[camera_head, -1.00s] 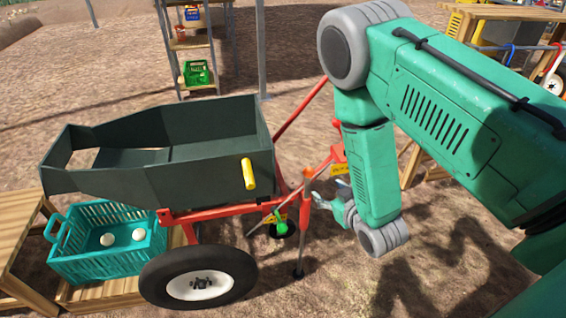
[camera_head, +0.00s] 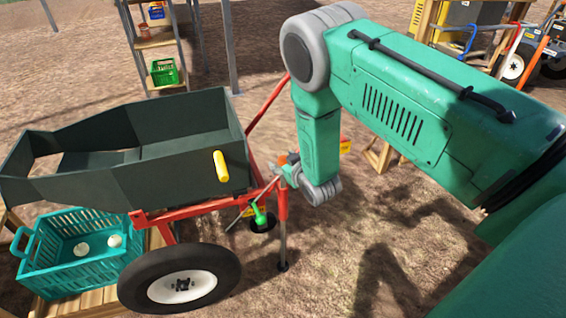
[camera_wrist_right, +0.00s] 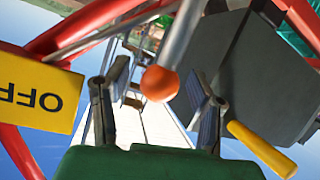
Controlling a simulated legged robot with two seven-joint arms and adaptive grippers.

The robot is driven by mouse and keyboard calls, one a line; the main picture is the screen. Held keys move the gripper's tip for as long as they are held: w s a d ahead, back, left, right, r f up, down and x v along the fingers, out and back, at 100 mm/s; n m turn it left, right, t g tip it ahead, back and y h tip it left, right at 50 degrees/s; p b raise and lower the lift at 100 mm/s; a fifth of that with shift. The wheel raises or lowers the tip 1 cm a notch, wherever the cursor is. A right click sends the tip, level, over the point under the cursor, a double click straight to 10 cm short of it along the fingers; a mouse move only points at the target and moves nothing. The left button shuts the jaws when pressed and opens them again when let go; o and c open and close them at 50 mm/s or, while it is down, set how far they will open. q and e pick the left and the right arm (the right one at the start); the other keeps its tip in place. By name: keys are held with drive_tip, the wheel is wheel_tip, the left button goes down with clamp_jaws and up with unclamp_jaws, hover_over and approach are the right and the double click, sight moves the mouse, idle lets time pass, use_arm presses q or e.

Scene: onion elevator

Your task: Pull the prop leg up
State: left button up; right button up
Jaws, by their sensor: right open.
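The prop leg (camera_head: 282,240) stands upright at the front of the red cart frame. Its thin grey lower part ends in a dark foot on the ground. An orange knob (camera_head: 282,159) is at its top, partly hidden by my right gripper (camera_head: 286,173). In the right wrist view the orange knob (camera_wrist_right: 160,84) shows between the two spread fingers of the right gripper (camera_wrist_right: 158,82), with gaps on both sides. A grey rod (camera_wrist_right: 182,35) runs away from the knob. The right gripper is open and holds nothing. My left gripper is not in view.
The dark green hopper (camera_head: 190,140) with a yellow handle (camera_head: 221,166) is left of the gripper. A green handle (camera_head: 259,214) is beside the leg. A yellow OFF plate (camera_wrist_right: 35,90) is close to the fingers. A wheel (camera_head: 180,280) and teal crate (camera_head: 65,272) stand left.

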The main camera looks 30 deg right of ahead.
clamp_jaws()
wheel_tip(320, 180, up, 12)
drive_tip(key=p, duration=0.8)
drive_tip(key=shift+r+p, duration=0.15)
drive_tip(key=shift+p, duration=0.25)
drive_tip(key=shift+w+d, duration=0.1)
drive_tip(key=shift+c, duration=0.4)
unclamp_jaws()
drive_tip(key=shift+r, duration=0.1)
drive_tip(key=shift+o, duration=0.4)
